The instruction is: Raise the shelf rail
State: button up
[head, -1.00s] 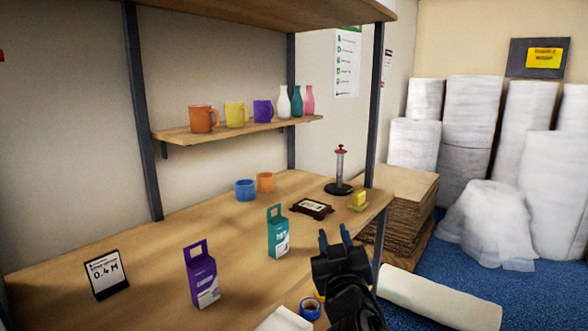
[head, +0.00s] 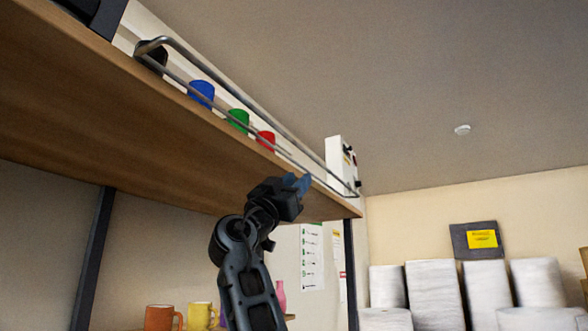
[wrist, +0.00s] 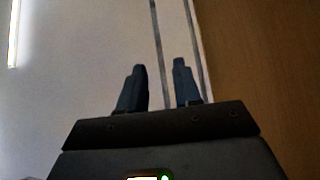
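The shelf rail (head: 252,108) is a thin grey metal rail with an upper and a lower bar, along the front edge of the high wooden shelf (head: 130,130). My gripper (head: 297,183) is raised in front of the shelf edge, near the rail's right part. In the wrist view its two fingers (wrist: 160,68) are apart and point up the picture. One rail bar (wrist: 157,40) shows in line with the gap between them, and another runs to the right of it. I cannot tell how far the bars are from the fingers.
Behind the rail stand a blue object (head: 202,92), a green one (head: 238,119), a red one (head: 265,138) and a white box (head: 341,163). Mugs (head: 163,317) sit on the lower shelf. The space right of my arm is open.

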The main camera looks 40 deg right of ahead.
aim_at(312, 158)
jog(key=shift+m+g, duration=0.6)
jog(key=shift+m, duration=0.1)
jog(key=d+r, duration=0.1)
jog(key=r, duration=0.1)
jog(key=d+r+p, duration=0.1)
jog(key=d+r, duration=0.1)
jog(key=d+r+p, duration=0.1)
jog(key=r, duration=0.2)
jog(key=shift+s+d, duration=0.1)
jog(key=shift+d, duration=0.1)
jog(key=shift+d+r+p, duration=0.2)
jog(key=shift+d+p, duration=0.15)
jog(key=shift+d, duration=0.1)
jog(key=shift+c, duration=0.3)
grip_shut()
